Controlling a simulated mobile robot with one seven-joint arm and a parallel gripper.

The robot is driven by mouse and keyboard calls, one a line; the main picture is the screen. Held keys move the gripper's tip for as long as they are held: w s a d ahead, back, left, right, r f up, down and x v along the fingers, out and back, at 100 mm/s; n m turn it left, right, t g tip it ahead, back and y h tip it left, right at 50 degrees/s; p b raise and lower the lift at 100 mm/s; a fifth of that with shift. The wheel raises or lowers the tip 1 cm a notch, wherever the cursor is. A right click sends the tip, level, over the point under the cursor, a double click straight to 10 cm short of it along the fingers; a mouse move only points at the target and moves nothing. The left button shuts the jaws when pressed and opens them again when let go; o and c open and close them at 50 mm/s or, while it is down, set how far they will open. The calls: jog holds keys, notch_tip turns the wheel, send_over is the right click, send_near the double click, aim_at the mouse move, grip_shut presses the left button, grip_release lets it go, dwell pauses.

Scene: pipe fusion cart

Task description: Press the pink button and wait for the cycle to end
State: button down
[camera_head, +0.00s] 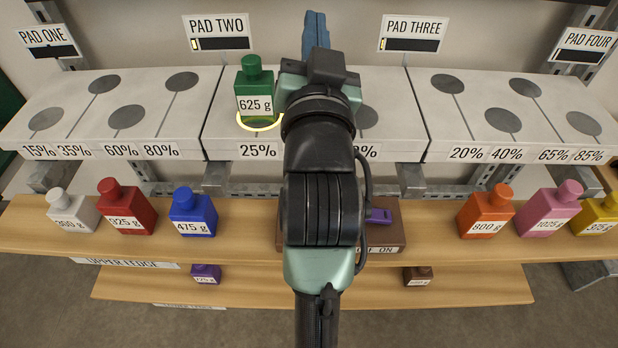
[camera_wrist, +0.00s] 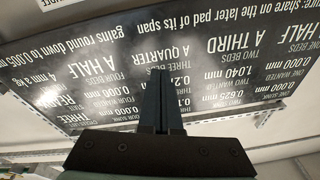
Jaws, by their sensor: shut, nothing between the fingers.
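I cannot make out a pink button in either view; my arm hides the middle of the bench. My gripper (camera_head: 316,32) is raised at the top middle, in front of the back wall. In the wrist view its dark fingers (camera_wrist: 161,100) are shut together and empty, pointing at a dark board. A brown box (camera_head: 385,236) on the upper ledge shows partly behind my arm, with a purple switch (camera_head: 378,215) and an OFF/ON label. A green 625 g bottle (camera_head: 254,92) stands upright on pad two's 25% spot, ringed by a lit yellow circle.
The pad two display (camera_head: 220,43) and pad three display (camera_head: 411,45) each show a small yellow bar at left. Red (camera_head: 127,208), blue (camera_head: 193,213), orange (camera_head: 486,212) and pink (camera_head: 551,211) bottles stand on the ledge. A dark text board (camera_wrist: 100,70) fills the wrist view.

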jog(key=s+f+m+g+p, duration=0.5)
jog(key=s+f+g+p, duration=0.4)
jog(key=p, duration=2.2)
notch_tip(320, 180, down, 4)
jog(key=shift+s+a+f+g+y+p, duration=0.2)
jog(key=shift+s+g+y+p, duration=0.15)
jog(key=shift+g, duration=0.55)
jog(key=shift+f, duration=0.1)
notch_tip(320, 180, down, 9)
jog(key=b, duration=0.8)
jog(key=shift+r, duration=0.2)
jog(key=shift+f, duration=0.1)
jog(key=shift+f, duration=0.3)
